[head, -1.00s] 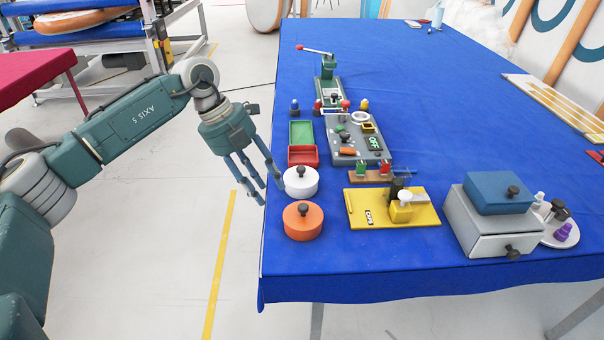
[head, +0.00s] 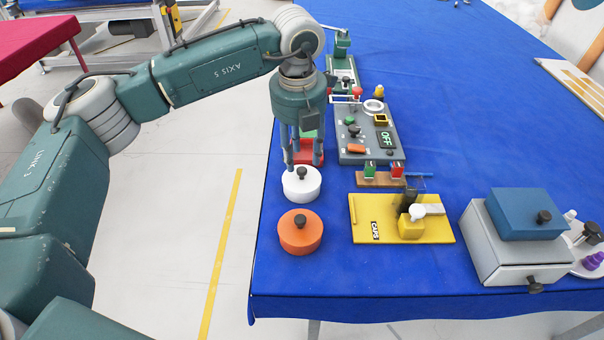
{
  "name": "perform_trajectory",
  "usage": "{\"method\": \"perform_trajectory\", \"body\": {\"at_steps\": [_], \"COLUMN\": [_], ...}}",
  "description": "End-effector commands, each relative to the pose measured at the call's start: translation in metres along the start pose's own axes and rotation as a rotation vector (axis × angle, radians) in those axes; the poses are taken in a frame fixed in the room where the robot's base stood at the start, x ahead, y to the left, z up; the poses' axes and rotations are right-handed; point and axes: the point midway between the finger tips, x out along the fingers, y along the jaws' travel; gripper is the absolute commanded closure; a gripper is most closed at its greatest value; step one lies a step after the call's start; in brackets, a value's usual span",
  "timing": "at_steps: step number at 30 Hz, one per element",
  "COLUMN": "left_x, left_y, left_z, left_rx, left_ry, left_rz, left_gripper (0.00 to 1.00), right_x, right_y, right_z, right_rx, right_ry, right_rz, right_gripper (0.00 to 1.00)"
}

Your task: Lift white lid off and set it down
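The white lid (head: 301,188) is a round disc with a black knob (head: 301,172) on top, near the left edge of the blue table. My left gripper (head: 304,162) points down just above it, its fingers apart on either side of the knob. The fingertips look close to the lid's upper side; I cannot tell whether they touch it. Whatever is under the lid is hidden. My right gripper does not show.
An orange lid (head: 300,232) with a black knob sits just in front. A red and green tray is partly hidden behind my fingers. A grey panel (head: 352,126), yellow board (head: 365,208) and grey box (head: 490,250) stand to the right. Bare blue cloth lies beyond the panel.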

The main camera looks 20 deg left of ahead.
Motion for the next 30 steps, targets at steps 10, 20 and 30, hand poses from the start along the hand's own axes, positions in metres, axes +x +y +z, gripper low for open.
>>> {"method": "perform_trajectory", "body": {"at_steps": [10, 20, 30], "left_x": [0.034, 0.061, 0.061], "left_y": [0.003, 0.002, 0.002], "left_z": [0.003, 0.004, 0.004], "left_rx": [0.0, 0.0, 0.0], "left_ry": [0.004, -0.001, -0.001], "left_rz": [0.0, -0.002, -0.002], "left_gripper": [0.6, 0.6, 1.0], "right_x": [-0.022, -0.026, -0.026], "right_y": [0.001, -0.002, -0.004], "right_z": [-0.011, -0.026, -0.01], "right_rx": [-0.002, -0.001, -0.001], "right_ry": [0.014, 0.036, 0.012], "right_rz": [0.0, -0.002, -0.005], "right_gripper": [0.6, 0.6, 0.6]}}
